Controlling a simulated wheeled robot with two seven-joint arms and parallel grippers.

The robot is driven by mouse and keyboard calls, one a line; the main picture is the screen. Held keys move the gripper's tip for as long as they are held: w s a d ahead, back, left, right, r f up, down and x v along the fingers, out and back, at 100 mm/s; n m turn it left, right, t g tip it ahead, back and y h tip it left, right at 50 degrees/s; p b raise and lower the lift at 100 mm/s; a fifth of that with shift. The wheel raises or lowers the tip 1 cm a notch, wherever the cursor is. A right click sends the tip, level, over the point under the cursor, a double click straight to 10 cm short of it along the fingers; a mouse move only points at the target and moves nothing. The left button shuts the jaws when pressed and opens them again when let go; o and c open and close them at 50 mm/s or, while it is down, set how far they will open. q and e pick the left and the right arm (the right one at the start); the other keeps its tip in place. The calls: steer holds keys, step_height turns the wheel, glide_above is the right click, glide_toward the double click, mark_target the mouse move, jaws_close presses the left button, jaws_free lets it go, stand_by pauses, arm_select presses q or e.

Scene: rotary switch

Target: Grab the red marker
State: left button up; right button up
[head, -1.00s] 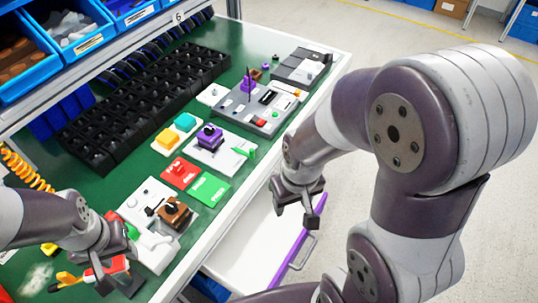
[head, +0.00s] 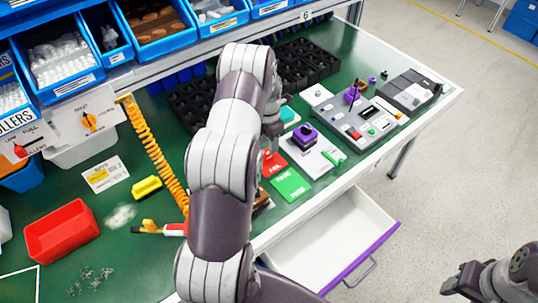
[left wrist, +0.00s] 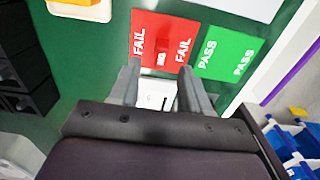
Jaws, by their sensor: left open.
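A small red marker block (left wrist: 161,58) lies on the red FAIL card (left wrist: 145,22) in the left wrist view. The FAIL card (head: 272,166) also shows in the head view, partly behind my left arm. My left gripper (left wrist: 159,70) is open, its two fingertips apart over the lower edge of the FAIL card, with the marker block between and just beyond them. Nothing is held. In the head view my left gripper (head: 270,138) is largely hidden by its own arm. My right gripper (head: 466,281) is at the lower right, away from the table; its jaws are unclear.
The green PASS card (head: 290,184) lies beside the FAIL card. A white plate with a purple knob (head: 303,132) and a grey control panel (head: 362,120) are to the right. Black bins (head: 305,62) stand behind. An open white drawer (head: 325,245) juts out in front.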

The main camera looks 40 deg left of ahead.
mark_target(268, 156)
arm_select(q)
step_height(268, 156, down, 5)
steer(key=shift+s+d+f+p, duration=0.1)
steer(key=shift+p, duration=0.65)
steer(key=shift+f, duration=0.35)
steer(key=shift+r, duration=0.1)
jaws_close()
